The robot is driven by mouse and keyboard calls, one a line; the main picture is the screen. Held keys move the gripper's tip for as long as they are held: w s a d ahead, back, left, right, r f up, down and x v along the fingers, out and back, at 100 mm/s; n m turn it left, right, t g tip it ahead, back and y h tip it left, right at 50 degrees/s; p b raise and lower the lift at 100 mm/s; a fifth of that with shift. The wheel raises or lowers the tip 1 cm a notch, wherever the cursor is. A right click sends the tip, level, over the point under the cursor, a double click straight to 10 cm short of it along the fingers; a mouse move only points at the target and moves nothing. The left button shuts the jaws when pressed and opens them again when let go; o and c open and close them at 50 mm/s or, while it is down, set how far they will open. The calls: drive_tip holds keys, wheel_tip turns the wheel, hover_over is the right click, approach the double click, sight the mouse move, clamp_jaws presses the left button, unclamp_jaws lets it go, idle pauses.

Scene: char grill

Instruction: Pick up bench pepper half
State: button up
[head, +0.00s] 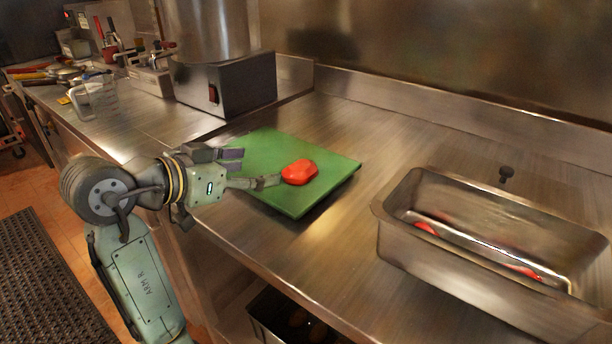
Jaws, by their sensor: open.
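The red pepper half (300,172) lies on the right part of a green cutting board (297,203) on the steel bench. My gripper (258,168) reaches in from the left, low over the board. Its jaws are open, with one finger farther back and the other pointing toward the pepper half. The nearer fingertip is at the pepper's left edge; I cannot tell whether it touches.
A deep steel pan (440,248) with red pieces inside stands at the right. A steel appliance (225,85) stands behind the board. A measuring jug (95,97) and utensils are at the far left. The bench between board and pan is clear.

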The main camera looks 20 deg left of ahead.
sight(292, 171)
drive_tip(key=shift+d+f, duration=0.2)
drive_tip(key=p+x, duration=0.1)
drive_tip(key=x, duration=0.4)
drive_tip(key=shift+d+f, duration=0.1)
drive_tip(key=p+x, duration=0.1)
drive_tip(key=x, duration=0.1)
drive_tip(key=p+x, duration=0.1)
drive_tip(key=x, duration=0.1)
drive_tip(key=shift+d, duration=0.4)
drive_tip(key=shift+w+d+f, duration=0.2)
drive_tip(key=shift+w+f, duration=0.15)
drive_tip(key=shift+w, duration=0.05)
drive_tip(key=shift+o, duration=0.2)
